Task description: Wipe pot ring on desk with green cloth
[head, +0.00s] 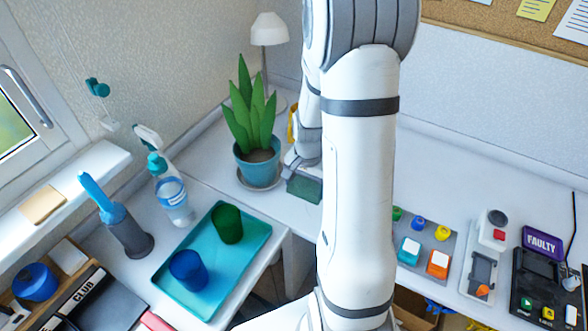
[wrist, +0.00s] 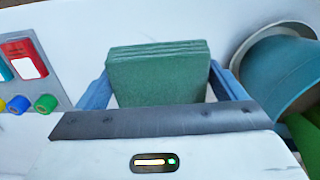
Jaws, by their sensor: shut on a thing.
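A folded green cloth (wrist: 158,76) is held between the two blue fingers of my gripper (wrist: 160,85) in the wrist view. In the head view the cloth (head: 304,189) is at the desk surface, just right of the potted plant, with my gripper (head: 300,172) above it. I cannot tell whether the cloth touches the desk (head: 283,206). The plant's teal pot (head: 257,167) stands upright on a grey saucer (head: 258,183); the pot also shows at the right of the wrist view (wrist: 278,72). No pot ring can be made out on the visible desk.
A teal tray (head: 205,283) with a green cup (head: 228,223) and a blue cup (head: 188,270) lies at front left. A spray bottle (head: 172,195) stands behind it. A white lamp (head: 269,30) is behind the plant. A button panel (head: 424,240) lies right of my arm.

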